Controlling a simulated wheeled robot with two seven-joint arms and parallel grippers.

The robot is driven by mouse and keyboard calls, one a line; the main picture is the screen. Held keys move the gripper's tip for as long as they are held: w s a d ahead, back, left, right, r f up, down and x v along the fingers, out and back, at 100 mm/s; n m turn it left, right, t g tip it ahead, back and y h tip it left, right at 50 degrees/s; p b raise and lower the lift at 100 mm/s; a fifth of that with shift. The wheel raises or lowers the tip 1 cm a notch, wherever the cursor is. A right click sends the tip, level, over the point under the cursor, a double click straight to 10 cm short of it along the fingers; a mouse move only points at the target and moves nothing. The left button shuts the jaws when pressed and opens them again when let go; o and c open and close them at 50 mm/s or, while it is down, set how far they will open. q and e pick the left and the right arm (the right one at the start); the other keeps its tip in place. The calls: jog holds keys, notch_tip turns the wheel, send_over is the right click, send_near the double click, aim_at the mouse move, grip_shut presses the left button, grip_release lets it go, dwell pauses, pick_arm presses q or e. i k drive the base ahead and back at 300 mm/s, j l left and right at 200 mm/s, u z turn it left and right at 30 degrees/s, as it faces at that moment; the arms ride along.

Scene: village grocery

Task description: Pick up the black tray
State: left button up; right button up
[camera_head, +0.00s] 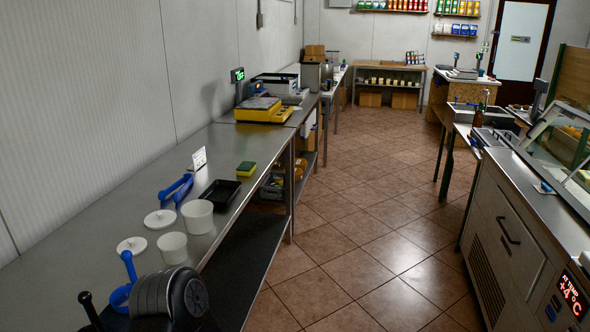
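The black tray (221,192) is a small, shallow, rectangular tray. It lies flat and looks empty on the long steel counter (92,232) at the left, close to the counter's front edge. Neither of my grippers shows in the head view, and nothing is touching the tray.
Near the tray are white tubs (198,216), round white lids (160,219), a blue tool (176,189), a yellow-green sponge (246,169) and a small white card (199,159). A dark ribbed cylinder (168,296) is in the foreground. The tiled aisle (350,235) is clear.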

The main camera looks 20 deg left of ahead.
aim_at(220, 193)
jog(key=i, duration=1.25)
